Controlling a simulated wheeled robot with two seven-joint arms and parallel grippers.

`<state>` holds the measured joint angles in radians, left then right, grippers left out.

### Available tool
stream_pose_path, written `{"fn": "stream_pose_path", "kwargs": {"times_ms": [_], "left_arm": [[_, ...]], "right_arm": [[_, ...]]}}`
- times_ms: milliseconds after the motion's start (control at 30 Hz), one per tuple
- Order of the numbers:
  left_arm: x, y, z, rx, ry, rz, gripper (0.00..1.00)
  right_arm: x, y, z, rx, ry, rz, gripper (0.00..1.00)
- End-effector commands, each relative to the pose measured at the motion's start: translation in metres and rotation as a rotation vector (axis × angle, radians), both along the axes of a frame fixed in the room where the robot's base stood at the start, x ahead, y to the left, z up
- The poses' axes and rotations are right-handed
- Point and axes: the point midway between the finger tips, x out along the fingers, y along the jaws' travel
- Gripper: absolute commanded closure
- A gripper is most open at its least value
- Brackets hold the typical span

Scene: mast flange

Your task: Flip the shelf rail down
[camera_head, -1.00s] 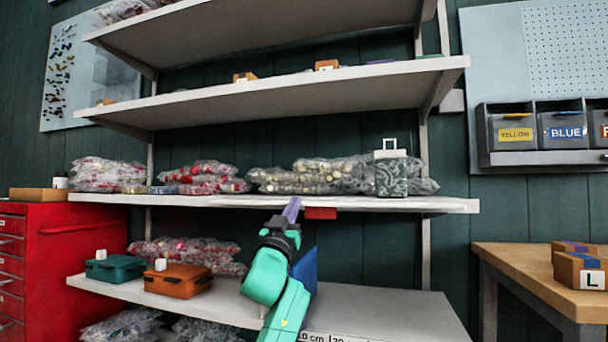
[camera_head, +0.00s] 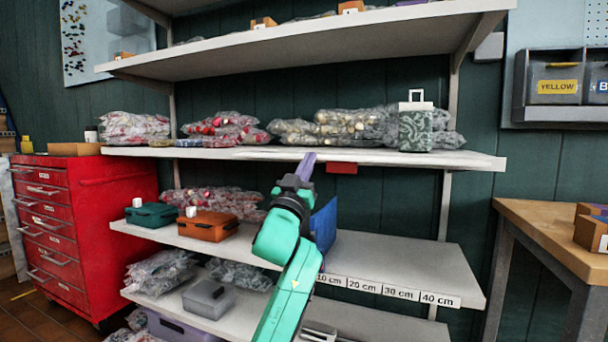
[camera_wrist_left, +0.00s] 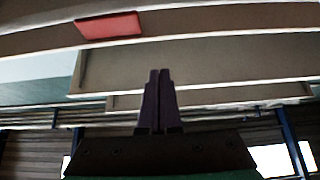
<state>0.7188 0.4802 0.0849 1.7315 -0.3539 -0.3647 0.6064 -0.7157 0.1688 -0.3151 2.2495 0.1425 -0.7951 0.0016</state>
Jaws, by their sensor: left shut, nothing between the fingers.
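The shelf rail (camera_head: 385,157) appears as a thin pale strip along the front edge of the middle shelf (camera_head: 485,162); its exact tilt is hard to tell. A red tab (camera_head: 342,168) hangs just under that edge. It also shows in the left wrist view (camera_wrist_left: 108,24), upper left of the fingers. My left gripper (camera_head: 306,165) is at the shelf's front edge, left of the tab, purple fingers pointing up. In the left wrist view the fingers (camera_wrist_left: 159,85) are together and empty. Whether they touch the rail cannot be told. My right gripper is out of view.
Bagged parts (camera_head: 345,125) and a patterned box (camera_head: 415,128) stand on the middle shelf. A teal case (camera_head: 152,215), an orange case (camera_head: 207,226) and a blue panel (camera_head: 324,228) are on the shelf below. A red cabinet (camera_head: 95,210) is left, a wooden table (camera_head: 550,225) right.

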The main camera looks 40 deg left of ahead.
Motion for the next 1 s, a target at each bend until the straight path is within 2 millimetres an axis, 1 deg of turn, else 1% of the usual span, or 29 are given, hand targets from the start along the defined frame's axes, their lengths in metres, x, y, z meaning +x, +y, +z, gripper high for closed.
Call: {"fn": "stream_pose_path", "kwargs": {"times_ms": [33, 100, 267, 833, 867, 933, 967, 1000], "left_arm": [[-0.007, -0.003, -0.009, 0.000, 0.002, -0.001, 1.00], [-0.016, -0.006, -0.017, 0.000, 0.002, -0.001, 1.00], [-0.027, -0.010, -0.025, 0.001, 0.000, 0.001, 1.00], [-0.027, -0.010, -0.027, 0.000, 0.004, 0.000, 1.00], [-0.025, -0.012, -0.031, 0.000, 0.013, -0.003, 1.00], [-0.016, -0.020, -0.051, 0.001, 0.060, -0.018, 1.00], [-0.010, -0.025, -0.065, 0.002, 0.093, -0.029, 1.00], [0.000, -0.035, -0.090, 0.002, 0.148, -0.049, 1.00]], "right_arm": [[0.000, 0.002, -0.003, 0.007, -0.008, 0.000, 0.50], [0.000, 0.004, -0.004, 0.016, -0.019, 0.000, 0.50], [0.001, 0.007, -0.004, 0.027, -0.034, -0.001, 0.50], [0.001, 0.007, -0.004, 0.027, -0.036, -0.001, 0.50], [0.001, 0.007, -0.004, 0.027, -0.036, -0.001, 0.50], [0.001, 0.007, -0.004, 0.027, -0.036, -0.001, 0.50], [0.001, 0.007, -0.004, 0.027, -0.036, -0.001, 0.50], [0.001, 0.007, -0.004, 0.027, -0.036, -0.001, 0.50]]}}
